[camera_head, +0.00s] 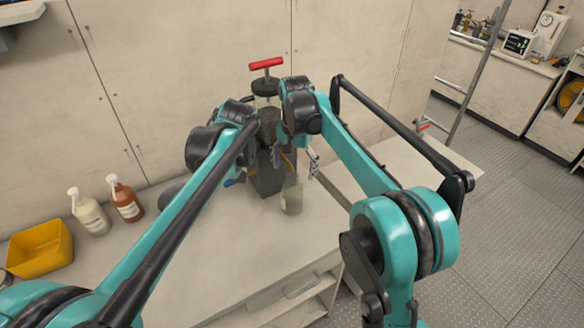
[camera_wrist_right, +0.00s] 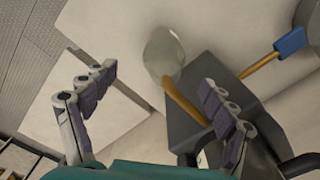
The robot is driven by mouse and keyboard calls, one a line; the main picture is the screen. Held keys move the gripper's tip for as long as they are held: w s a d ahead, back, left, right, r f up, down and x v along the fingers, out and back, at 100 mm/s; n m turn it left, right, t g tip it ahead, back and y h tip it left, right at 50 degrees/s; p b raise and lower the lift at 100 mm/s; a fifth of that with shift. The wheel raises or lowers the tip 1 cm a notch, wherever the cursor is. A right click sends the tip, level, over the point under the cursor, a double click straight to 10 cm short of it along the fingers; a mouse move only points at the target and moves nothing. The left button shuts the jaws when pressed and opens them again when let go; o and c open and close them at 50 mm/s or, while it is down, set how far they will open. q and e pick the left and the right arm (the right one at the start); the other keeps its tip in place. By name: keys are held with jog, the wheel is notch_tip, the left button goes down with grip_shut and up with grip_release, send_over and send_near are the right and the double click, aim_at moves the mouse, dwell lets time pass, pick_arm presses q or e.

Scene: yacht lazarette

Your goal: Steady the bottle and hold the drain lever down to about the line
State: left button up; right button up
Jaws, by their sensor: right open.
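The bottle (camera_head: 291,198), small and translucent greenish, stands upright on the bench in front of a dark unit (camera_head: 268,180) with a red T-handle (camera_head: 266,63). In the right wrist view, the bottle (camera_wrist_right: 163,50) lies just beyond my fingers, at the end of a brass-coloured spout (camera_wrist_right: 185,102). A lever with a blue handle (camera_wrist_right: 290,42) sticks out of the unit; its blue end (camera_head: 232,183) shows beside my left arm. My right gripper (camera_head: 294,163) is open and empty above the bottle; its fingers (camera_wrist_right: 158,98) are wide apart. My left gripper's fingers are hidden behind its wrist.
A cream pump bottle (camera_head: 89,213), a brown pump bottle (camera_head: 125,200) and a yellow bin (camera_head: 40,249) stand at the left of the bench. The bench top (camera_head: 220,245) in front is clear. A wall rises behind; a ladder (camera_head: 475,80) stands right.

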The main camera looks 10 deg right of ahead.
aim_at(292, 186)
jog(key=shift+w+a+f, duration=0.25)
jog(key=shift+w+f, duration=0.15)
jog(key=shift+f, duration=0.05)
notch_tip(292, 186, down, 8)
jog(key=shift+r, duration=0.2)
jog(key=shift+c, duration=0.4)
jog(key=c, duration=1.4)
